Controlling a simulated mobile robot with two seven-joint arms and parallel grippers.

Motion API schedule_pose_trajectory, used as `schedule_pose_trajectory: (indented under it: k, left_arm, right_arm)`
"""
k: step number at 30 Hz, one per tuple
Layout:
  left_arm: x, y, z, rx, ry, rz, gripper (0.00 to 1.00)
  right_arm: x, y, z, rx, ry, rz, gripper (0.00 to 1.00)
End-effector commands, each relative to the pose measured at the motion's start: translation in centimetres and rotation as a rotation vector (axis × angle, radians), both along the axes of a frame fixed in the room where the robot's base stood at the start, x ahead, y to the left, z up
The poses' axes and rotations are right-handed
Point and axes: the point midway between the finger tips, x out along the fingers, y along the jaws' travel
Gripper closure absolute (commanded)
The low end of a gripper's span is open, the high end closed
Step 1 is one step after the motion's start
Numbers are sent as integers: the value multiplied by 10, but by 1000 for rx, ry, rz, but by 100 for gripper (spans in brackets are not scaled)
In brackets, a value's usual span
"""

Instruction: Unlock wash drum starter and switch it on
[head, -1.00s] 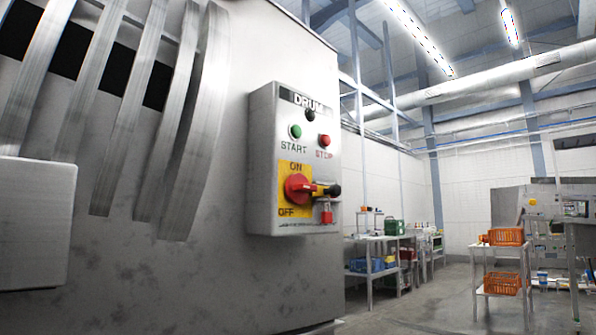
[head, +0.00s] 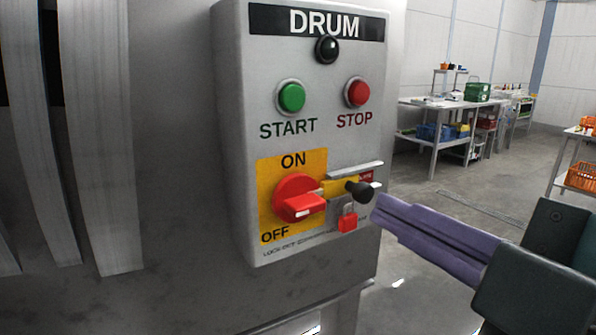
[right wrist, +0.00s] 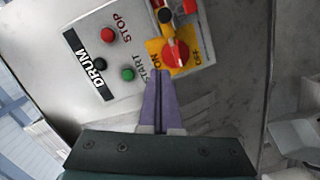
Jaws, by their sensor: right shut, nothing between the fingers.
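The grey DRUM starter box (head: 232,120) is on the front of the drum housing. Its red rotary handle (head: 300,205) sits on a yellow ON/OFF plate (head: 293,160); the handle's exact setting is unclear. A yellow bar (head: 338,187) with a black knob (head: 361,190) lies right of the handle. A red padlock (head: 348,219) hangs below the knob. Above are a green START button (head: 291,97), a red STOP button (head: 358,92) and a dark lamp (head: 327,49). My right gripper (head: 380,207) is shut and empty, its purple fingertips near the knob; contact is unclear. The right wrist view shows the handle (right wrist: 176,54) beyond the fingertips.
Curved metal slats (head: 100,140) stand left of the box. To the right, the floor (head: 455,190) is open, with a workbench (head: 437,108) holding containers farther back. An orange crate (head: 582,177) is on a rack at the right edge.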

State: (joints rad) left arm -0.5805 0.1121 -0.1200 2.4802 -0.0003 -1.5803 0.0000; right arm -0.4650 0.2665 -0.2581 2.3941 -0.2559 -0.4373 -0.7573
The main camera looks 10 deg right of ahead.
Motion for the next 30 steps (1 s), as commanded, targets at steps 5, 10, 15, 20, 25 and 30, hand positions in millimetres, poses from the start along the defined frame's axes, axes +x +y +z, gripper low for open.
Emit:
schedule_pose_trajectory:
  k: [5, 10, 15, 20, 25, 30]
  left_arm:
    - [-1, 1, 6, 4, 2, -1, 100]
    - [-1, 2, 9, 8, 3, -4, 100]
    - [-1, 3, 11, 12, 2, -7, 100]
    - [-1, 3, 12, 12, 1, -8, 100]
    - [0, 3, 12, 12, 1, -8, 100]
    - [0, 3, 12, 10, 1, -7, 100]
  right_arm:
    - [34, 8, -1, 3, -3, -1, 100]
    - [69, 16, -6, 3, 0, -1, 100]
    - [88, 5, -17, -3, 5, -2, 100]
    - [94, -8, -25, 0, 3, 0, 100]
    - [96, -13, -28, 2, 3, 0, 100]
    - [96, -13, -28, 3, 3, 0, 100]
